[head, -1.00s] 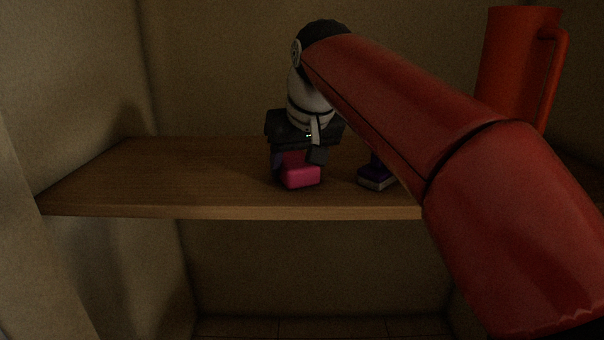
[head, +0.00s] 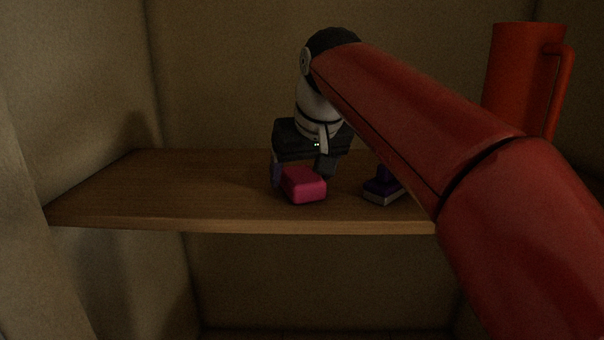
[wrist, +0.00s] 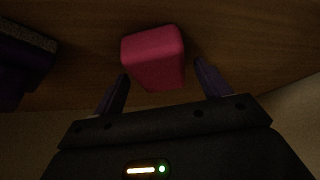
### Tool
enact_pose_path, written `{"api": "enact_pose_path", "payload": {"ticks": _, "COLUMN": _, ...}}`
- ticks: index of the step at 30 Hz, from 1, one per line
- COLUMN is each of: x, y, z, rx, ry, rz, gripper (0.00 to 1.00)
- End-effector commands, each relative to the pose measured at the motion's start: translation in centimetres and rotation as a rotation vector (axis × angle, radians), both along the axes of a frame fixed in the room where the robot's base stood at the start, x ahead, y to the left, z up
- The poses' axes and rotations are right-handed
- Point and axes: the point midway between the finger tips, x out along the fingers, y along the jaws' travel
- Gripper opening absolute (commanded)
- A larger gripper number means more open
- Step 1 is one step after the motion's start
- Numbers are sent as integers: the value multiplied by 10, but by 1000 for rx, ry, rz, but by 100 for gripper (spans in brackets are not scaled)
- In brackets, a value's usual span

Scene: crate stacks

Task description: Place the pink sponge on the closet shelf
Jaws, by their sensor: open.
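The pink sponge (head: 303,186) rests on the wooden closet shelf (head: 190,190), near its front edge. It also shows in the wrist view (wrist: 153,57), in front of and partly between the finger tips. My gripper (head: 299,177) is open around the near part of the sponge, low over the shelf. In the wrist view my gripper (wrist: 160,80) has its two dark purple fingers spread apart, with a gap visible on the right side; whether the left finger touches the sponge I cannot tell.
A purple and grey block-like item (head: 381,190) stands on the shelf to the right, partly hidden by my arm; it shows in the wrist view (wrist: 22,60) at left. A tall red pitcher (head: 522,80) stands at the right. The shelf's left part is clear.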

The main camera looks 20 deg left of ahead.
Motion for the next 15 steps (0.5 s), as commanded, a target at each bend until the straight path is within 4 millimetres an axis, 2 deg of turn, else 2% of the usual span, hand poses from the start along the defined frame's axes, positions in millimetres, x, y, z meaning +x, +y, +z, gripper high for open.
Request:
{"api": "enact_pose_path", "payload": {"ticks": 9, "x": -27, "y": -20, "z": 62, "rx": 2, "ry": -3, "rz": -1, "gripper": 76}}
{"api": "enact_pose_path", "payload": {"ticks": 15, "x": -40, "y": -29, "z": 88, "rx": 1, "ry": -2, "rz": -1, "gripper": 76}}
